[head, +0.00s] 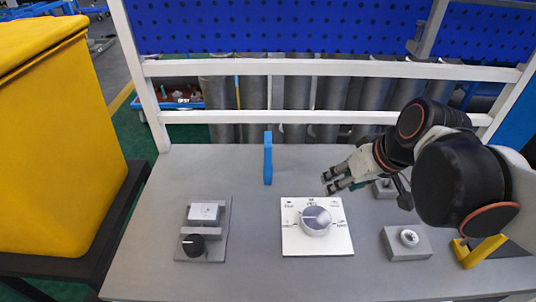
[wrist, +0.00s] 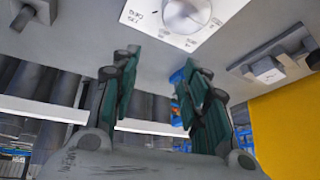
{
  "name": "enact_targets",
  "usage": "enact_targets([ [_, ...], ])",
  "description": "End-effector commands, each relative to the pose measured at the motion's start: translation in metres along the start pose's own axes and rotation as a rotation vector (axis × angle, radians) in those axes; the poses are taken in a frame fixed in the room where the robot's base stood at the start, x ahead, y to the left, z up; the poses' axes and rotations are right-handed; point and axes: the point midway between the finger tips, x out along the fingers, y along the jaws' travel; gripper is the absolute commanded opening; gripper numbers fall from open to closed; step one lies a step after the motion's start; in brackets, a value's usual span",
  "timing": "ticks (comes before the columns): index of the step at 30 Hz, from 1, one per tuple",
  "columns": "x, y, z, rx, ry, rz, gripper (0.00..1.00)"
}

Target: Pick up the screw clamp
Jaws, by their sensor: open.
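A narrow blue upright piece (head: 267,160) stands near the back edge of the grey table, left of my gripper. It is seen nearly edge-on; it looks like the screw clamp, but its jaw and screw cannot be made out. My gripper (head: 330,181) is open and empty, to the right of the blue piece and apart from it. In the wrist view, the two dark green fingers (wrist: 158,70) are spread. A bit of the blue piece (wrist: 178,78) shows beside the right finger, which hides part of it.
A white dial plate (head: 290,245) sits mid-table. A grey block with a black knob (head: 193,245) is at left. A grey block with a round button (head: 409,239) and a yellow bracket (head: 480,251) are at right. A white rail (head: 330,68) runs behind the table.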

Motion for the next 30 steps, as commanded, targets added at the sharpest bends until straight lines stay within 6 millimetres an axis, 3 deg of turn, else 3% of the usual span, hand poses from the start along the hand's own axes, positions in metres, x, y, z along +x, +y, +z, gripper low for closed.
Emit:
enact_targets([
  [3,0.009,-0.003,-0.025,-0.073,-0.016,-0.093,0.42],
  [15,0.050,-0.007,-0.085,-0.366,0.044,-0.426,0.42],
  [22,0.075,-0.003,-0.108,-0.554,0.162,-0.607,0.42],
  [30,0.103,0.008,-0.116,-0.778,0.367,-0.782,0.42],
])
